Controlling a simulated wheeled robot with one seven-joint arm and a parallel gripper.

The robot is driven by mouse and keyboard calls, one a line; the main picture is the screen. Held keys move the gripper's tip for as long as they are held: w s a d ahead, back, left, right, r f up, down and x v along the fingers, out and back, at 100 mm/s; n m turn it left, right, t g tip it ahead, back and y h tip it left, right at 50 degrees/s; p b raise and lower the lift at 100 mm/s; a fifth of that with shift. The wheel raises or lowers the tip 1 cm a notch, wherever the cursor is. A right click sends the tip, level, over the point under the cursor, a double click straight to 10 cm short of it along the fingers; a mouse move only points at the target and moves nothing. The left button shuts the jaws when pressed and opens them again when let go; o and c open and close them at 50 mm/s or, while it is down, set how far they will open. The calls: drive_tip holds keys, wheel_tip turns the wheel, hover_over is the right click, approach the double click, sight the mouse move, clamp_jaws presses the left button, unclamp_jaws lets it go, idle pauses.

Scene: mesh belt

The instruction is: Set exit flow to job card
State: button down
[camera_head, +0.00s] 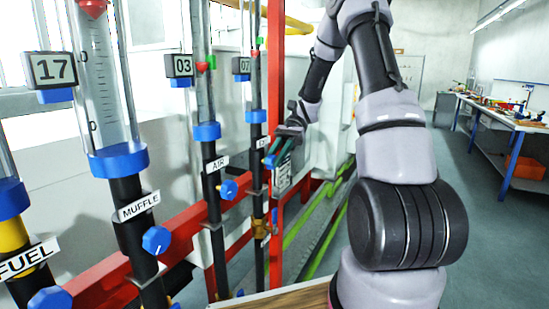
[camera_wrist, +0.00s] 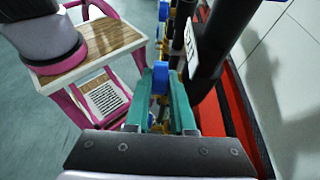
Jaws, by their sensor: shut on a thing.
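The rightmost flow tube (camera_head: 256,90) has a partly hidden label (camera_head: 262,142) that starts with E. A small green marker (camera_head: 259,41) shows high on it, with a small red piece just below. A dark tag (camera_head: 241,66) reading 07 is beside it. My gripper (camera_head: 270,160) is at this tube below its blue collar, its teal fingers pointing left and down. In the wrist view the fingers are shut on a blue knob (camera_wrist: 160,77), which shows between the tips. A pale printed plate (camera_head: 283,178) hangs behind my gripper; its text is too small to read.
Tubes labelled AIR (camera_head: 217,163), MUFFLE (camera_head: 139,206) and FUEL (camera_head: 28,260) stand to the left, each with a blue knob. Red rails (camera_head: 185,222) run along them, and a red post (camera_head: 275,80) stands close by my gripper. A bench (camera_head: 505,118) stands far right.

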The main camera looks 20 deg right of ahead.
idle(0.3)
drive_tip(key=c, duration=1)
unclamp_jaws()
drive_tip(key=shift+c, duration=0.2)
drive_tip(key=v, duration=1.1)
drive_tip(key=shift+f, duration=0.2)
